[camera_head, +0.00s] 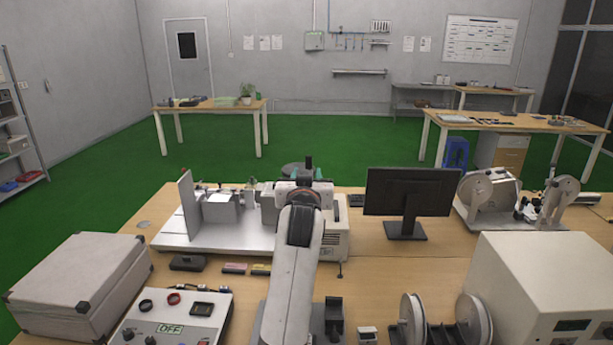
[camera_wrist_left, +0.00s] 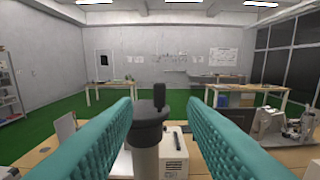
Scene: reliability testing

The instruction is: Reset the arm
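My left arm (camera_head: 298,260) reaches forward from the bottom centre of the head view, over the front table. Its gripper (camera_head: 306,175) is mostly hidden behind the wrist; only small teal finger parts show. In the left wrist view the two teal fingers of the gripper (camera_wrist_left: 159,104) are wide apart with nothing held. Between them, in line of sight, stands a grey cylinder (camera_wrist_left: 145,150) with a dark upright knob (camera_wrist_left: 159,95); I cannot tell how far it is from the fingertips. My right arm and gripper are not in view.
The front table (camera_head: 375,265) holds a bench device (camera_head: 175,240), a monitor (camera_head: 410,190), a grey case (camera_head: 80,280), a control box marked OFF (camera_head: 175,320), a two-disc machine (camera_head: 488,195) and a large white box (camera_head: 545,280). Green floor (camera_head: 340,150) lies beyond.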

